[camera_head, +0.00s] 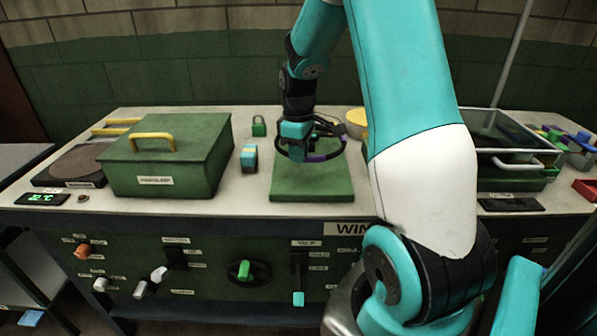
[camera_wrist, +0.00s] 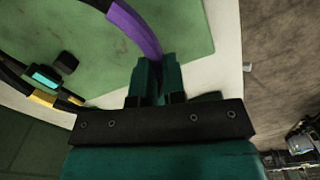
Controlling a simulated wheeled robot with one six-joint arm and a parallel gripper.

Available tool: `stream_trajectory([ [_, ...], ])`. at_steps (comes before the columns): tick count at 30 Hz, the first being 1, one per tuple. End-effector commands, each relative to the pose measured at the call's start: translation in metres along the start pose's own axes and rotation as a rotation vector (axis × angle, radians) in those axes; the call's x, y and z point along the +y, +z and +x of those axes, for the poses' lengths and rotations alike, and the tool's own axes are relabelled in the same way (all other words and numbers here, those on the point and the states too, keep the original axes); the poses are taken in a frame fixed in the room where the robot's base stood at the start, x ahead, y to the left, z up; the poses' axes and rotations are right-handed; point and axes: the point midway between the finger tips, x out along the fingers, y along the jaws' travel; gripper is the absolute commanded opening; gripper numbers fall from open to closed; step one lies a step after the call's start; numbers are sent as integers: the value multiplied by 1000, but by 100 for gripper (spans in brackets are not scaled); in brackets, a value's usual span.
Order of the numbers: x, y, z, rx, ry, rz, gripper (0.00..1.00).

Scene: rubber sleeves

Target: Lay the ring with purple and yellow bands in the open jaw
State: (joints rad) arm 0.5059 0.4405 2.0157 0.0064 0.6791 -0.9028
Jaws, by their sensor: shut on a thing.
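The dark ring (camera_head: 317,157) with purple and yellow bands is in my gripper (camera_head: 300,142), held over the green plate (camera_head: 312,185). In the wrist view its purple band (camera_wrist: 135,30) runs to my fingertips (camera_wrist: 156,75), which are closed on the ring near that band. The yellow band (camera_wrist: 42,98) shows on the ring's other side. A small dark block (camera_wrist: 66,62) and a teal piece (camera_wrist: 42,78) appear inside the ring's outline over the plate. I cannot tell whether these are the open jaw. The ring's height above the plate is unclear.
A green lidded box (camera_head: 168,165) with a yellow handle stands left of the plate. A dark tray (camera_head: 510,165) is at the right.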

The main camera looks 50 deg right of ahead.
Motion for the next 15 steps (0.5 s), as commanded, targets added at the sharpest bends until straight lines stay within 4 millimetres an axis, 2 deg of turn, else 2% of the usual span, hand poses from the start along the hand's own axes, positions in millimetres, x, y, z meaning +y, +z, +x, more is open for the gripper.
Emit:
stream_trajectory([
  [5,0,0,17,-1,-1,0,0],
  [12,-1,0,51,-1,-1,0,0],
  [15,0,0,56,1,1,0,0],
])
